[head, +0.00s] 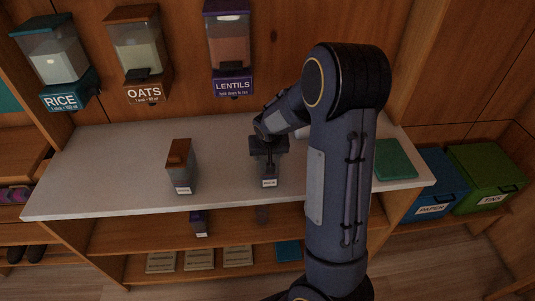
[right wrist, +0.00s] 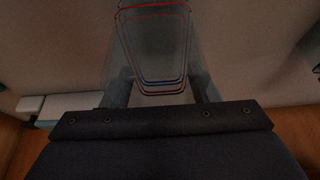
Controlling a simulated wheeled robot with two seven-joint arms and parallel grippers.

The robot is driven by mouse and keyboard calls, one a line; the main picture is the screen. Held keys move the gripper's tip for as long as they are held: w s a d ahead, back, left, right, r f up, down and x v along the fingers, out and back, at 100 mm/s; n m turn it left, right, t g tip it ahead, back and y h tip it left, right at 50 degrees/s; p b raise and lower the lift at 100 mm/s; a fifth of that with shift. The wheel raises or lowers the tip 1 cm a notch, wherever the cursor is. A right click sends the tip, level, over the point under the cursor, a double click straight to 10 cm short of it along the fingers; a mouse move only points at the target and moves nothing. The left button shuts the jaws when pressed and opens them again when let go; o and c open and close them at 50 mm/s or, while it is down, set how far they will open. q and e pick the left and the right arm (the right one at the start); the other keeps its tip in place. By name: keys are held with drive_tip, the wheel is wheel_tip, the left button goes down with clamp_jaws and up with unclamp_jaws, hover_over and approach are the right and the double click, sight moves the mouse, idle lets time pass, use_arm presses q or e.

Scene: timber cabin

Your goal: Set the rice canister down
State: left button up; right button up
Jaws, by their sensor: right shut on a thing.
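My right gripper (head: 269,152) reaches down over the white counter (head: 110,160) and is shut on a see-through canister (head: 270,171) with a dark top and a small white label. The label is too small to read, so I cannot tell from it that this is the rice canister. The canister is upright, at or very close to the counter top; I cannot tell whether its base touches. In the right wrist view, the canister's clear walls (right wrist: 155,50) show between the fingers. My left gripper is out of view.
A brown-lidded canister (head: 180,168) stands to the left on the counter. Dispensers for rice (head: 54,62), oats (head: 139,50) and lentils (head: 230,45) hang behind. A green pad (head: 395,160) lies at the right end. The counter between the canisters is clear.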

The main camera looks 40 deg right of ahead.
drive_tip(key=o, duration=1.1)
drive_tip(key=shift+f, duration=0.1)
